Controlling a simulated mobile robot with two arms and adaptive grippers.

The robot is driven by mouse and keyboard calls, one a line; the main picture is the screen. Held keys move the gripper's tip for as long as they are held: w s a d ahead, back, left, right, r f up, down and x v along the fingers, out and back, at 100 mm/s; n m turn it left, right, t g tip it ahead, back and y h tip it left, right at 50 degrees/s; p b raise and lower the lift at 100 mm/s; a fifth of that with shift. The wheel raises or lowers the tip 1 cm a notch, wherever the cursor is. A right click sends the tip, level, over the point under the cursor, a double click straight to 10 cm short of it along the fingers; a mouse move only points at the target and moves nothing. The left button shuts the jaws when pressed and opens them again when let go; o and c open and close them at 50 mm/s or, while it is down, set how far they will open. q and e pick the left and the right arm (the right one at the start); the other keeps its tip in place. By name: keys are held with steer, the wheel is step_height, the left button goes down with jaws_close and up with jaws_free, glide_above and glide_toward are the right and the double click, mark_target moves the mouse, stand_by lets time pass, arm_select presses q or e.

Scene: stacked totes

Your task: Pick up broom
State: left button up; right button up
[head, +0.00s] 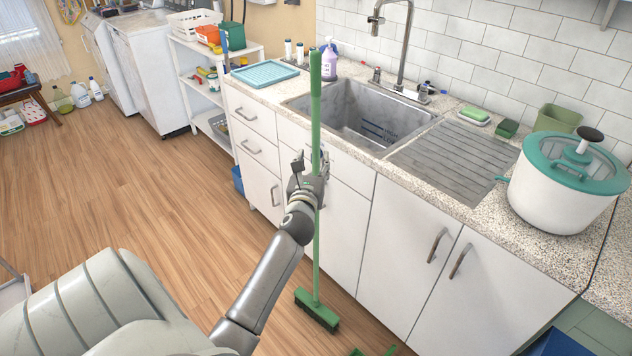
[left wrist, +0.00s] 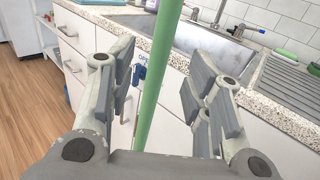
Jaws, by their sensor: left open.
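A green broom (head: 316,130) stands upright on the wood floor, in front of the white sink cabinets. Its brush head (head: 317,310) rests on the floor and its handle rises above the counter edge. My left gripper (head: 311,165) is at the upper half of the handle. In the left wrist view the handle (left wrist: 158,75) passes between the open fingers of my left gripper (left wrist: 160,100), with gaps on both sides. My right gripper is not in view.
The counter edge (head: 350,155) and cabinet doors (head: 400,260) are close behind the handle. A metal sink (head: 350,110) and a white-and-teal pot (head: 565,185) are on the counter. A green dustpan-like piece (head: 372,352) shows at the bottom edge. The floor (head: 140,190) to the left is clear.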

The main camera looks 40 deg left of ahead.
mark_target(315, 153)
arm_select(q)
steer(key=shift+f+x, duration=0.2)
steer(key=shift+x, duration=3.05)
jaws_close()
steer(key=shift+r, duration=0.1)
